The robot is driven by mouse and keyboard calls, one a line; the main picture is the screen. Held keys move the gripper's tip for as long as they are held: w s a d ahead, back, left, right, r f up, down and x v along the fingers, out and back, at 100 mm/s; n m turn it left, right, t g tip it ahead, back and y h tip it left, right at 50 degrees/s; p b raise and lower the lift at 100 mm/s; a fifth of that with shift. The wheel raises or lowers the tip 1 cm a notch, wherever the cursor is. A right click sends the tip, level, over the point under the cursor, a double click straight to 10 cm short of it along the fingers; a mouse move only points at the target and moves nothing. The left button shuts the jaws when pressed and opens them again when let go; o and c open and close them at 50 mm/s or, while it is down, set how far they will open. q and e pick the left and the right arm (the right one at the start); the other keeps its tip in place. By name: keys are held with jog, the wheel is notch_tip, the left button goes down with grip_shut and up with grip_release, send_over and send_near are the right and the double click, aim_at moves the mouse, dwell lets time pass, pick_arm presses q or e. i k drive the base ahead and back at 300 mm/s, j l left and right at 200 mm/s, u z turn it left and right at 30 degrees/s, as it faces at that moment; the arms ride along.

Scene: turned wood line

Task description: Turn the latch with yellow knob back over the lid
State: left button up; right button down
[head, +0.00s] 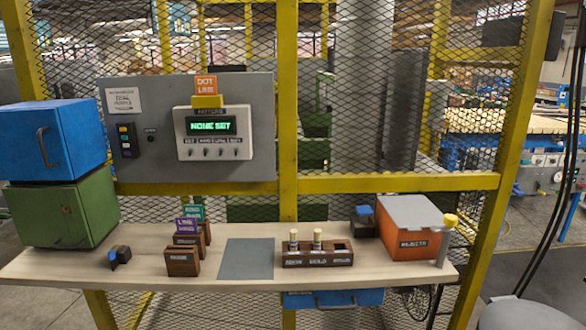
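An orange box (398,244) labelled REJECTS stands at the right end of the bench. Its grey lid (411,212) lies across the top and looks shut. The knob is beside the lid's right edge and not over the lid; any latch arm is too small to make out. Neither of my grippers is in the head view.
A small dark box with a blue top (364,220) stands left of the orange box. A wooden rack (317,258) with two pegs, a grey mat (246,259) and wooden card holders (182,262) are further left. Yellow-framed mesh (380,130) rises behind the bench (220,296).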

aim_at(450, 221)
jog(key=i+j+z, duration=0.1)
jog(key=z, duration=0.85)
